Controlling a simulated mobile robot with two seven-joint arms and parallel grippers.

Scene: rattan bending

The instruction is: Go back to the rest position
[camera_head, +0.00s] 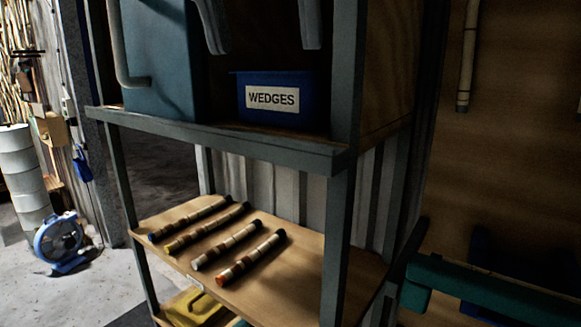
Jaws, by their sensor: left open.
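Two grey fingers of my left gripper (266,50) hang down from the top edge of the head view, in front of the upper shelf opening. They are spread wide apart, with nothing visible between them. The rest of that gripper and its arm are out of the picture. My right gripper does not show. A blue bin (279,112) labelled WEDGES stands on the upper shelf, below and a little right of the fingers. It looks apart from them.
A teal box (165,65) stands left of the bin. Several banded rods (225,247) lie on the lower wooden shelf (283,290). A shelf post (338,230) stands near. A teal beam (490,290) is at right. A blue fan (60,242) stands on the floor.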

